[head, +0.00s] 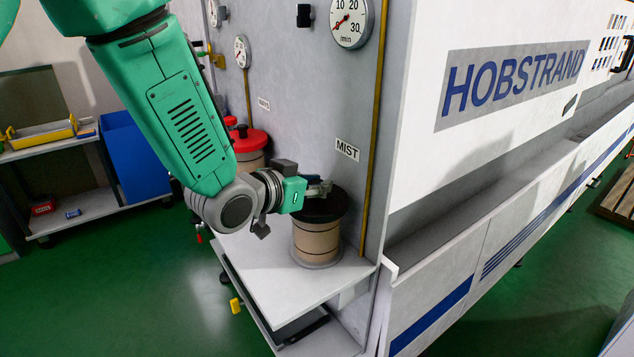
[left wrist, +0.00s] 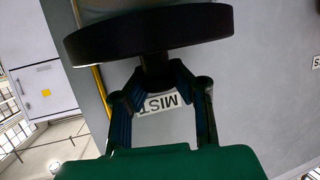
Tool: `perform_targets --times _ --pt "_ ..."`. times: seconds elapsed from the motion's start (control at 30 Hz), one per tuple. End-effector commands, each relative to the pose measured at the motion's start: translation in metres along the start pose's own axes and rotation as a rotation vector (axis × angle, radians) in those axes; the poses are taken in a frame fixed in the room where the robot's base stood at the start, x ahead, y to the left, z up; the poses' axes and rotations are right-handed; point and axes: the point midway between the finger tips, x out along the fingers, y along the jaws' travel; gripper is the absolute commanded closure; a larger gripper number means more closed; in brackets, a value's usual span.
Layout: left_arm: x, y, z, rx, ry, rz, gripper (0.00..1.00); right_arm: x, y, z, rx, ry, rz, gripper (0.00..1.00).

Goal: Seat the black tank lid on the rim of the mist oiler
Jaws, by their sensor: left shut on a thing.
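The mist oiler (head: 318,242) is a tan cylindrical tank on a light shelf, beside the MIST label (head: 347,150). The black tank lid (head: 322,209) is over its top in the head view; I cannot tell whether it touches the rim all round. My left gripper (head: 319,187) is above the lid. In the left wrist view, which is upside down, the left gripper (left wrist: 157,82) is shut on the knob of the black disc-shaped lid (left wrist: 150,32). The lid looks slightly tilted there. The rim is hidden by the lid. My right gripper is not in view.
A second tank with a red lid (head: 249,138) stands behind my left wrist. The machine wall (head: 300,110) with gauges rises close behind the oiler, with a yellow pipe (head: 371,150) to its right. The shelf front (head: 262,272) is clear.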

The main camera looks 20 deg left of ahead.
Motion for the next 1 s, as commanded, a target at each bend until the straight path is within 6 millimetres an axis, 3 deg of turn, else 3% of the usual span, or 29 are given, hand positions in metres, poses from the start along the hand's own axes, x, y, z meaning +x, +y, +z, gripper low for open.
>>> perform_targets --times 0.47,0.5,0.57,0.87,1.0 --pt "0.0 0.0 0.0 0.0 0.001 0.001 1.0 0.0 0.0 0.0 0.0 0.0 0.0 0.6" --pt "0.0 0.001 0.0 0.0 0.001 0.001 0.77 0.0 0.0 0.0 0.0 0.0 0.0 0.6" --pt "0.0 0.001 0.0 0.0 0.001 0.001 0.6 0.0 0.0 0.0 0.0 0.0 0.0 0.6" --pt "0.0 0.0 0.0 0.0 0.0 0.0 0.6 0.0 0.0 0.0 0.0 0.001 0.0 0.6" --pt "-0.011 0.0 0.0 -0.001 0.0 0.0 0.6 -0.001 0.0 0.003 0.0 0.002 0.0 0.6"
